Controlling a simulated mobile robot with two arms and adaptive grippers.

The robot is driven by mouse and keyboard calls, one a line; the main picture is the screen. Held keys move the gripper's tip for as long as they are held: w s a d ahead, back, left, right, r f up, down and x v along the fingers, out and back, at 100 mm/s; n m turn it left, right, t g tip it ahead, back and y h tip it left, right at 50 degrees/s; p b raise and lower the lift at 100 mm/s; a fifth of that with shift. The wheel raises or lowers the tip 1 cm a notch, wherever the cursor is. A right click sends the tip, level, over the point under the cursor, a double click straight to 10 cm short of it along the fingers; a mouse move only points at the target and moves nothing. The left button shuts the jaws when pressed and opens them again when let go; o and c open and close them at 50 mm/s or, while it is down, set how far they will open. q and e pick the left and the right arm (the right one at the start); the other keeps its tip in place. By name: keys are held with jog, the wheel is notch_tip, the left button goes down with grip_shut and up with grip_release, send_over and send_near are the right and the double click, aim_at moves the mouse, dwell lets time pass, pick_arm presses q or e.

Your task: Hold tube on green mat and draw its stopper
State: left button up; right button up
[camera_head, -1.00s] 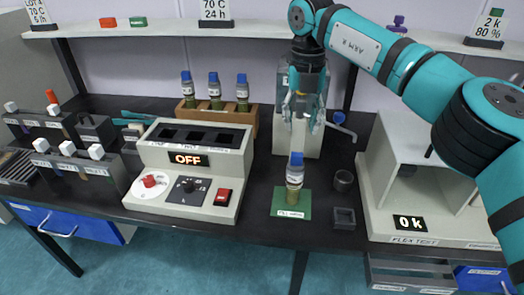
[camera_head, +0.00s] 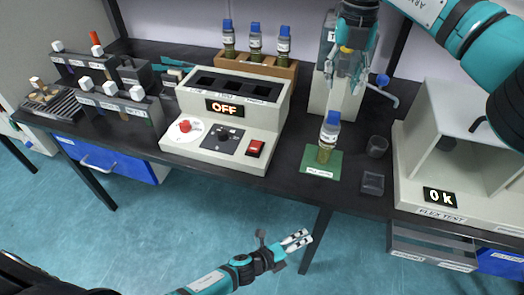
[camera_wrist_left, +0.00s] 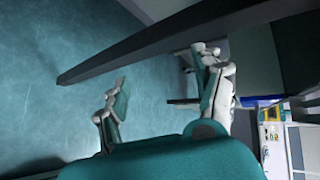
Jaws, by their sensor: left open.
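The tube (camera_head: 325,144) with a blue stopper (camera_head: 333,118) stands upright on the green mat (camera_head: 308,158) in the head view. My right gripper (camera_head: 346,92) points down above and slightly behind the tube, apart from it; its fingers look spread and empty. My left gripper (camera_head: 297,240) is low in front of the bench, below and left of the mat in the picture. It is open and empty, and its two spread fingers show in the left wrist view (camera_wrist_left: 165,85). The tube does not show in the left wrist view.
A grey heater box (camera_head: 222,130) reading OFF is left of the mat, with a wooden rack (camera_head: 256,67) of several blue-capped tubes behind. A dark cup (camera_head: 377,147) and small square tray (camera_head: 372,184) are right of the mat. The flex tester (camera_head: 405,190) is further right.

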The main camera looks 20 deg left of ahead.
pick_arm(q)
jog(key=s+d+r+m+g+h, duration=0.35)
jog(key=d+r+m, duration=0.35)
jog(key=r+m, duration=0.55)
jog(key=s+d+r+m+g+h, duration=0.2)
jog(key=d+r+m+g+h, duration=0.15)
jog(key=d+r+m, duration=0.6)
jog(key=n+t, duration=0.2)
jog(key=t, duration=0.5)
send_near(321, 139)
jog(key=v, duration=0.5)
jog(key=shift+s+a+r, duration=0.15)
jog(key=shift+r, duration=0.15)
jog(key=x, duration=1.7)
jog(key=shift+f, duration=0.4)
